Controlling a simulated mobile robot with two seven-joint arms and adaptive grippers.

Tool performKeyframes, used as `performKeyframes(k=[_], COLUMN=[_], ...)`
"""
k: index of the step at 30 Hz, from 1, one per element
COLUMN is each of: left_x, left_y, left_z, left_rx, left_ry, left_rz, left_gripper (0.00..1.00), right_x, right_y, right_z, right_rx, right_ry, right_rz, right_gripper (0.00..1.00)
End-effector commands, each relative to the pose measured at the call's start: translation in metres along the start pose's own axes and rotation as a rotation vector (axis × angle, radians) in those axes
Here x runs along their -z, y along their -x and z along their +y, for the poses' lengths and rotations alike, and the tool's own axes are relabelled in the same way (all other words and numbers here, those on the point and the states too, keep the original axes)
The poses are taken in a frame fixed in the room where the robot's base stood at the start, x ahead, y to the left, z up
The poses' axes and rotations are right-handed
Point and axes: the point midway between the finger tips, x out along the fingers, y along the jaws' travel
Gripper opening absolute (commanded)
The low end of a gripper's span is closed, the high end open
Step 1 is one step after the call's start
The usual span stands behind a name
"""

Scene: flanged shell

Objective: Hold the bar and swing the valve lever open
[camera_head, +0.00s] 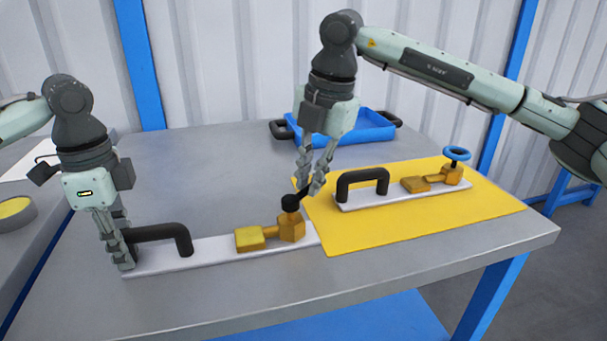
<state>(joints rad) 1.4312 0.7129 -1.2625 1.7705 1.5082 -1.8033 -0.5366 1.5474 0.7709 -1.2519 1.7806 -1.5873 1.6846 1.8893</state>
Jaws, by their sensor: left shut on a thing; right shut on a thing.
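A black bar handle (176,231) stands on the left end of a white base plate (210,251) near the front of the table. My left gripper (126,262) is shut on the left end of this bar. On the same plate sits a brass valve (251,238) with a black lever (303,192) that rises from its hub (291,203) and slants up to the right. My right gripper (309,190) points down from above and is shut on the lever. Its fingers hide part of the lever.
A yellow mat (420,228) lies to the right, carrying a second plate with a black bar handle (362,178) and a brass valve with a blue handwheel (457,153). A blue tray (362,122) with black handles stands behind. The grey table (215,165) is clear at the back left.

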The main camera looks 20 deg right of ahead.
Motion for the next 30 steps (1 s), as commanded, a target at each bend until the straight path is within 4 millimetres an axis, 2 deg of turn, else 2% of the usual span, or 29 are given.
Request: performKeyframes(k=[18, 30], left_x=[0.001, 0.001], left_y=[0.0, 0.001], left_z=[0.0, 0.0], left_rx=[0.0, 0.0], left_ry=[-0.001, -0.002], left_rz=[0.001, 0.001], left_gripper=[0.0, 0.0], right_x=[0.01, 0.015], right_y=[0.004, 0.006], right_z=[-0.023, -0.028], right_rx=[0.0, -0.001], right_ry=[-0.519, -0.67], right_rz=[-0.103, -0.131], right_gripper=[0.0, 0.0])
